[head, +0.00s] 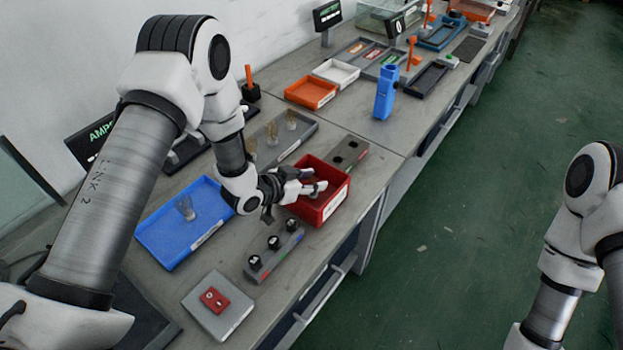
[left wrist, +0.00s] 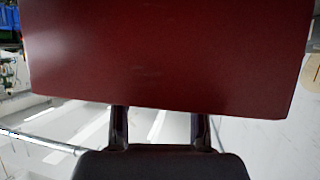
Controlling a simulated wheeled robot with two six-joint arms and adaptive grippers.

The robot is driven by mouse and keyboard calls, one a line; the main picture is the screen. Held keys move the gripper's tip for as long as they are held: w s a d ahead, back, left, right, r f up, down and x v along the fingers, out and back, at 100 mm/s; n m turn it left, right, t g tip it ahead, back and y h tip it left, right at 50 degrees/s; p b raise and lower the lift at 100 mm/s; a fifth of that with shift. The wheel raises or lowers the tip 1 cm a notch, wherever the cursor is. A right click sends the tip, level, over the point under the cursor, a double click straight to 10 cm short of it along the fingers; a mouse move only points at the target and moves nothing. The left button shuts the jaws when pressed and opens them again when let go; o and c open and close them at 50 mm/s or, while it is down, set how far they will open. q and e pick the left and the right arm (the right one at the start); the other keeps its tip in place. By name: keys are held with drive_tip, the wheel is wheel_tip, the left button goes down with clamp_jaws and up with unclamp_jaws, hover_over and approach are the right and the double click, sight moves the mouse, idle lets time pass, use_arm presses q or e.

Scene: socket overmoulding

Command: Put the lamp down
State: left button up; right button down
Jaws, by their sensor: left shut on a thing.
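My left gripper (head: 309,187) is over the red bin (head: 331,210), with its fingers at the bin's opening. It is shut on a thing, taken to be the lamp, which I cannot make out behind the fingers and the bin. In the left wrist view the two dark fingers (left wrist: 160,128) stand apart, and their tips are hidden by a broad dark red surface (left wrist: 165,55). A clear, glass-like piece (head: 185,207) stands in the blue tray (head: 160,236), and similar pieces stand in the grey tray (head: 305,137). My right gripper is out of view.
A grey block with black round parts (head: 273,251) lies in front of the bin. A grey plate with a red socket part (head: 214,300) is nearer. A grey holder with dark holes (head: 350,153) is behind the bin. A blue upright device (head: 385,92) stands farther back.

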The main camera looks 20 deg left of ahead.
use_arm(q)
drive_tip(key=shift+f, duration=0.1)
drive_tip(key=o, duration=0.6)
drive_tip(key=shift+f, duration=0.15)
drive_tip(key=o, duration=0.4)
drive_tip(key=shift+w, duration=0.1)
drive_tip(key=shift+r, duration=0.35)
drive_tip(key=shift+s+a, duration=0.25)
drive_tip(key=shift+s, duration=0.1)
drive_tip(key=b+v, duration=0.1)
drive_tip(key=v, duration=1)
drive_tip(key=shift+r, duration=0.1)
